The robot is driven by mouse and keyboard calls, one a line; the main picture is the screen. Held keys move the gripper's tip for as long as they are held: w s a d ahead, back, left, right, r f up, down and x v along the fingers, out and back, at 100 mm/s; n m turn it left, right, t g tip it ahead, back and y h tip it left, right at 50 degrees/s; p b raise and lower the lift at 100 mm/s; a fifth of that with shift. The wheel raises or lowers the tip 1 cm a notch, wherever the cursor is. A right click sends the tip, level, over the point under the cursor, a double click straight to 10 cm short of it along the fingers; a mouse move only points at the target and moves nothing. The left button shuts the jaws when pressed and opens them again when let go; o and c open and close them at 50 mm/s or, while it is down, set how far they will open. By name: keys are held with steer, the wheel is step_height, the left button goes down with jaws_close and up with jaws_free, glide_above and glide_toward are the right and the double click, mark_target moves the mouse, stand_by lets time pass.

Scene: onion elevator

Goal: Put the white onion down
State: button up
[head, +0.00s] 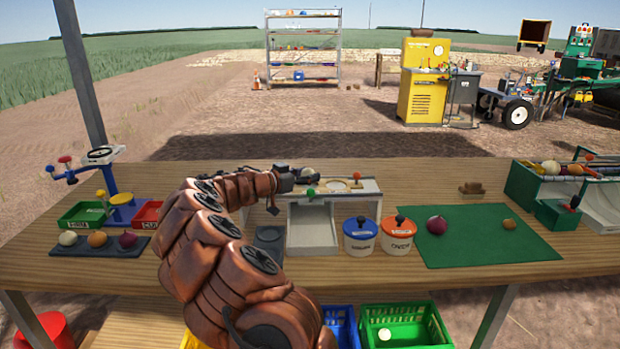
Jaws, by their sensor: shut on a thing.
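My gripper (300,174) is at the end of my brown arm, over the left part of the top of a pale box-shaped unit (368,186). It is shut on a small whitish round thing, which looks like the white onion (308,172). The fingers hide part of it, and I cannot tell whether it touches the unit. Another pale onion (68,238) sits at the left end of a dark tray (135,250), beside an orange-brown and a purple one.
A blue-lidded pot (360,245) and an orange-lidded pot (398,246) stand right of the unit. A green mat (490,245) holds a red onion (437,225) and a small brown one (508,224). The front right tabletop is clear.

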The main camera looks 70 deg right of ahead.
steer(key=shift+s+d+f, duration=0.3)
steer(key=shift+d+f, duration=0.35)
